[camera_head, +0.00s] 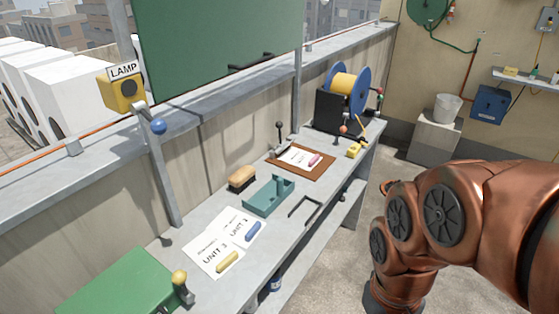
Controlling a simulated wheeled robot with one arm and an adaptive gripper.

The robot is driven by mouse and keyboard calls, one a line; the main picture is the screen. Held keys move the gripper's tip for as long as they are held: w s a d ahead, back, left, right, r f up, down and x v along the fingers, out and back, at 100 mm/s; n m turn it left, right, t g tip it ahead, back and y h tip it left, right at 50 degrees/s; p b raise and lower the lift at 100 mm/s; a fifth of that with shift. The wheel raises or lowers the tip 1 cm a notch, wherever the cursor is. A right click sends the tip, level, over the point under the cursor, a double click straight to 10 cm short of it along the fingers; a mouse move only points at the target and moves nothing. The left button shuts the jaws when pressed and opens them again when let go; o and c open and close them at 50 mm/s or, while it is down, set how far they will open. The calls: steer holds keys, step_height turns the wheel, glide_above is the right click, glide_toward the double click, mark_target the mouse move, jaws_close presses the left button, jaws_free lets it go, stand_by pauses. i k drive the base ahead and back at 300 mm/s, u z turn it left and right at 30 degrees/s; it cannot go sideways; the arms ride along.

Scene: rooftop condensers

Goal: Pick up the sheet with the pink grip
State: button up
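The white sheet with the pink grip (296,156) lies on a brown board (325,173) toward the far part of the grey bench. Its pink grip (315,160) is at the sheet's right side. A small lever with a dark knob (279,126) stands at the board's left edge, close to the sheet; I cannot tell whether it presses on it. My copper arm fills the right side of the view, apart from the bench. My gripper is not in view.
Two overlapping sheets, UNIT 2 with a blue grip (253,231) and UNIT 3 with a yellow grip (228,261), lie nearer. A teal tray (262,205), a brush (241,178), a cable reel (348,92) and a green box (118,284) also occupy the bench (180,244).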

mark_target(302, 159)
steer(key=z, duration=1.8)
steer(key=i, duration=1.4)
steer(key=u, duration=4.45)
